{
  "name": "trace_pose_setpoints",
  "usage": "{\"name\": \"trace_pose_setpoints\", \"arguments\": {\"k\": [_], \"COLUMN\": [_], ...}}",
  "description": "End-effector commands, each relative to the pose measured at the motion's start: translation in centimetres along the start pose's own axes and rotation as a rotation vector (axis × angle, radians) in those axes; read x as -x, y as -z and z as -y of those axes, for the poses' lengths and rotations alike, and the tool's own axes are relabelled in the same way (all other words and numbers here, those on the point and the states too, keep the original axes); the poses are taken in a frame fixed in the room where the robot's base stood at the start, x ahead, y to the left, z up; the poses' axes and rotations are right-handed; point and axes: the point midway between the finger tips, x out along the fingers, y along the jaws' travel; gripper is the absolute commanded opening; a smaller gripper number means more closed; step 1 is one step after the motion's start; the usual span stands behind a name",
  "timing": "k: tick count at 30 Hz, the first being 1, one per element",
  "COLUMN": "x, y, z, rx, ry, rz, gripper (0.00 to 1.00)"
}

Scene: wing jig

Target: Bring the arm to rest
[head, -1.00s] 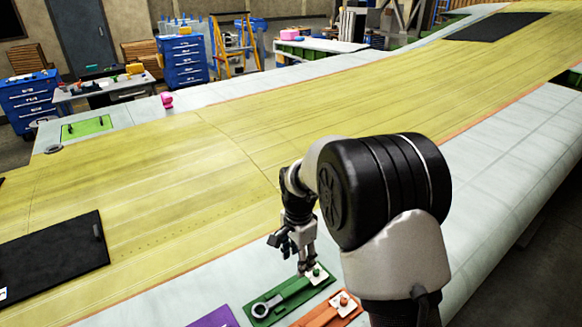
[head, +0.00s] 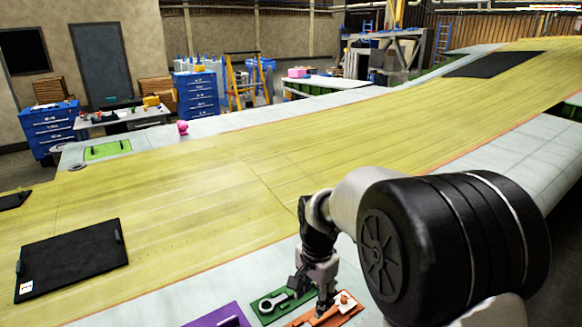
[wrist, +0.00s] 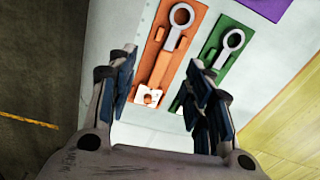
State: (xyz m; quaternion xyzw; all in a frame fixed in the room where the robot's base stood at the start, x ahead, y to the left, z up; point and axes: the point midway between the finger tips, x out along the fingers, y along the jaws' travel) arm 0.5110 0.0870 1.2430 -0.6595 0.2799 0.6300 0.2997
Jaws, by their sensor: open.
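My gripper (head: 322,303) hangs pointing down over the pale grey edge of the wing, at the bottom of the head view. In the wrist view its two fingers (wrist: 162,68) stand apart with nothing held between them. Beyond the fingers lie an orange plate (wrist: 178,40) and a green plate (wrist: 223,65), each with a grey ring-ended tool on it. The right finger hides part of the green plate. In the head view the gripper partly covers the area between the green plate (head: 262,312) and the orange plate (head: 350,303).
A purple plate (head: 222,318) lies left of the green one. The yellow wing skin (head: 190,185) spreads behind, with a black panel (head: 70,262) at left. A green mat (head: 107,150), blue tool cabinets (head: 195,97) and a yellow ladder (head: 242,82) are farther off.

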Motion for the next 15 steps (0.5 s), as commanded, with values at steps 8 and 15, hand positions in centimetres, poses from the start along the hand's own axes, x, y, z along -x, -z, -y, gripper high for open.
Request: {"name": "trace_pose_setpoints", "arguments": {"k": [8,15], "x": [3.3,4.5], "y": [-1.1,-4.3], "z": [-5.5,-13.8], "rx": [0.182,0.432], "ry": [0.066,0.122], "rz": [-0.056,-0.149], "gripper": [0.46,0.46]}}
